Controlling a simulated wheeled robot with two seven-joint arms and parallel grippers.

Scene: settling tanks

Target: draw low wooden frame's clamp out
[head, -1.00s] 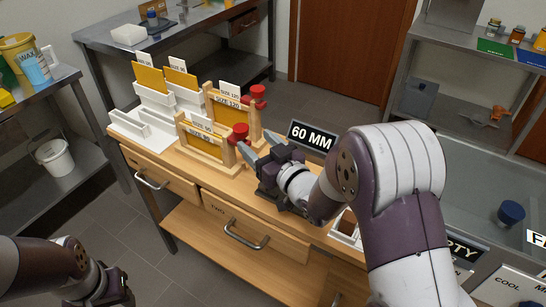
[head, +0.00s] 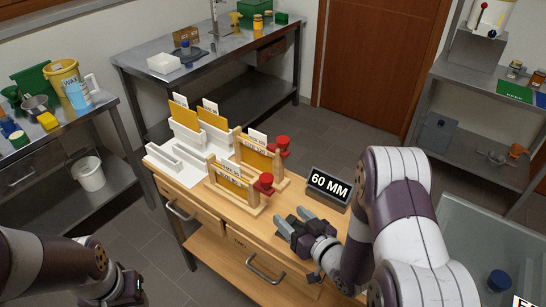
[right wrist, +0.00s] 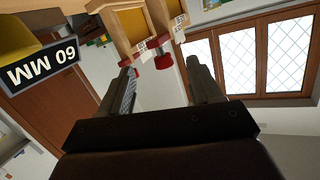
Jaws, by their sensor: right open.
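The low wooden frame (head: 236,192) stands on the wooden bench, holding a yellow panel with a white label. Its red clamp (head: 264,181) sits at its right end. A taller wooden frame (head: 262,160) with its own red clamp (head: 283,142) stands just behind. My right gripper (head: 289,216) is open and empty, to the right of and nearer than the low frame's clamp, not touching it. In the right wrist view a red clamp (right wrist: 163,61), apparently the low frame's, shows beyond the open fingers. My left gripper (head: 127,287) is low at left, its fingers unclear.
A "60 MM" sign (head: 328,187) stands on the bench right of the clamps. A white stepped rack (head: 176,160) is left of the frames. The bench top (head: 262,228) in front of the frames is bare. A grey tank (head: 440,190) lies at right.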

